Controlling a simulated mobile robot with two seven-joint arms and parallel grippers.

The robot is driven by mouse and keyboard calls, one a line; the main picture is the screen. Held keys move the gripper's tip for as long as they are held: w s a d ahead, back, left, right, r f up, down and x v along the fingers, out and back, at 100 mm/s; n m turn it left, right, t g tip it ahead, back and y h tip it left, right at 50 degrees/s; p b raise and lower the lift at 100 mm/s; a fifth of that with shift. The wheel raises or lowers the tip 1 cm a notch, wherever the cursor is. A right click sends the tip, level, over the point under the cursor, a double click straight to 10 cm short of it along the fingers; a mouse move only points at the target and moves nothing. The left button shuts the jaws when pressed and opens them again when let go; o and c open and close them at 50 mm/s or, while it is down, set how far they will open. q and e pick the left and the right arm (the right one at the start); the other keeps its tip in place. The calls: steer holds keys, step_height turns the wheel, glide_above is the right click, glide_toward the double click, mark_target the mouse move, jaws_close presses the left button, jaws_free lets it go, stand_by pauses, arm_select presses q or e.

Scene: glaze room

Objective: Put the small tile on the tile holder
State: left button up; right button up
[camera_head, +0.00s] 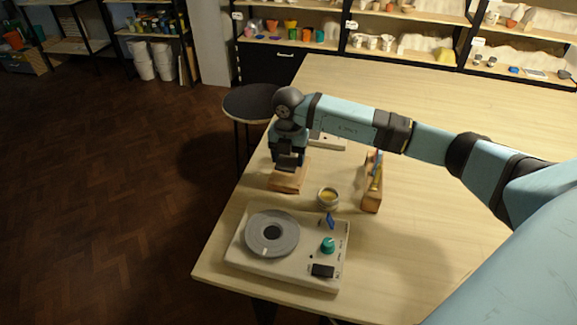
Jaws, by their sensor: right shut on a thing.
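My right gripper (288,162) reaches over the table from the right and points down at a wooden block (287,183), which looks like the tile holder, near the table's left edge. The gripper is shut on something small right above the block. I take it for the small tile, but the fingers hide it and its outline is not clear. I cannot tell whether it touches the holder. My left gripper is not in view.
A turntable device (240,258) with a grey disc and green knob stands in front. Next to the holder are a cup of yellow glaze (328,198) and a wooden rack (371,202) with tools. A pale object (328,144) lies partly behind my arm. A stool (245,102) stands beyond the table's left edge.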

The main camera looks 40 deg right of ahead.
mark_target(288, 159)
steer(key=shift+f, duration=1.95)
steer(key=shift+f, duration=0.1)
steer(key=o, duration=0.9)
steer(key=shift+o, duration=0.2)
steer(key=shift+r, duration=0.2)
step_height(288, 159, up, 12)
steer(key=shift+f+b, duration=0.1)
steer(key=shift+b, duration=0.45)
